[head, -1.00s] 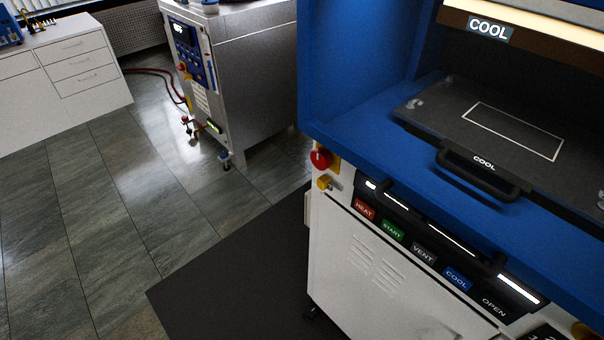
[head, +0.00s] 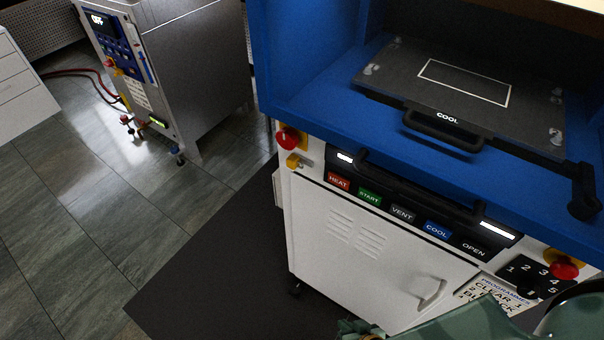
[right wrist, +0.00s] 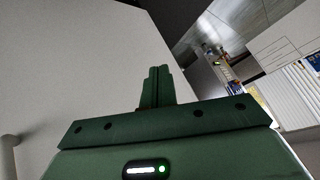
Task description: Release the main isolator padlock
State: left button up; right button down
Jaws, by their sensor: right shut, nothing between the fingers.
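A red knob (head: 287,139) on a yellow plate is at the upper left corner of the white front of the blue press. Just below it is a small yellow block (head: 294,161) that looks like the padlock; its shackle is too small to make out. My right gripper (head: 356,328) is at the bottom edge of the head view, low in front of the white cabinet and well below the yellow block. In the right wrist view its green fingers (right wrist: 157,88) are together and empty. My left gripper is not in view.
A black bar handle (head: 420,187) crosses the front above buttons from HEAT to OPEN. The dark mat (head: 215,265) at left is clear.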

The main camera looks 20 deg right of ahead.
jog(key=w+r+m+t+h, duration=0.1)
jog(key=w+r+m+t, duration=0.2)
jog(key=r, duration=0.7)
jog(key=w+a+r+m+t+h, duration=0.1)
jog(key=w+r+m+t, duration=0.2)
jog(key=w+r+m, duration=0.5)
jog(key=w+r+m+t+h, duration=0.2)
jog(key=w+r+m, duration=0.3)
jog(key=r, duration=0.8)
jog(key=shift+w+a+m+t, duration=0.25)
jog(key=shift+m+t, duration=0.35)
jog(key=shift+t, duration=0.2)
jog(key=shift+r, duration=0.1)
send_near(299, 163)
jog(key=w+d, duration=0.2)
jog(key=d, duration=0.1)
jog(key=shift+w, duration=0.1)
jog(key=w+a, duration=0.2)
jog(key=w, duration=0.1)
jog(key=shift+b, duration=0.4)
jog(key=shift+w+a, duration=0.2)
jog(key=shift+w, duration=0.05)
